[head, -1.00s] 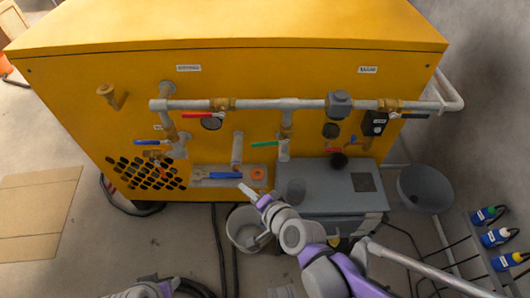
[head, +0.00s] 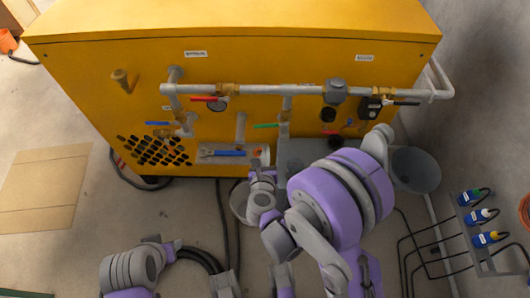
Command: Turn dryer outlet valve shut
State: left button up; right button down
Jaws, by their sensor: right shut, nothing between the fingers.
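Several lever valves sit on the grey pipework of the yellow cabinet (head: 300,60); their labels are too small to read, so I cannot tell which is the dryer outlet valve. A red lever (head: 204,99) and a black lever (head: 406,103) lie roughly along the upper pipe. A green lever (head: 265,126) and a blue lever (head: 157,123) sit lower. My right gripper (head: 263,160) is shut and empty, below the green lever, near the small ledge. My left arm is at the bottom left; its fingers are not clearly seen.
A ledge (head: 205,157) holds a blue-handled tool (head: 230,153). A grey box (head: 290,150) and a bucket (head: 238,200) are partly hidden by my right arm. Hoses and cardboard (head: 45,195) lie on the floor.

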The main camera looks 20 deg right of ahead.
aim_at(264, 127)
jog(key=w+d+r+p, duration=0.1)
jog(key=w+r, duration=0.1)
jog(key=w, duration=0.4)
jog(key=shift+d, duration=0.25)
jog(key=shift+w+a+r+m+y, duration=0.15)
jog(key=shift+r+m+y, duration=0.4)
jog(key=shift+r, duration=0.5)
